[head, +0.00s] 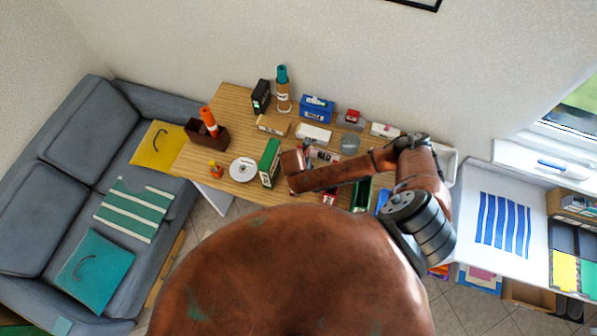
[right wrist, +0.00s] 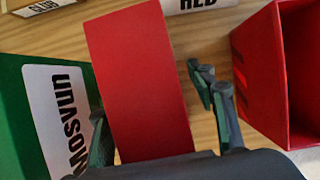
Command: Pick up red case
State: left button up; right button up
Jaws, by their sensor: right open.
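A flat red case (right wrist: 138,75) stands in the middle of the right wrist view, between the fingers of my right gripper (right wrist: 155,105). One dark finger is at its left side and the other is to its right, with a strip of table showing between that finger and the case. The jaws are open. In the head view my right arm reaches left over the table, and I cannot make out its fingers or the case clearly there. My left gripper is not in view.
In the right wrist view, an open red box (right wrist: 262,75) stands close on the right and a green box (right wrist: 25,120) with a white label close on the left. A white plate (head: 243,169) and several boxes and bottles crowd the wooden table (head: 233,100).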

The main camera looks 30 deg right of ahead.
jog(key=shift+f, duration=0.1)
jog(key=shift+c, duration=0.2)
grip_shut()
dwell(0.7)
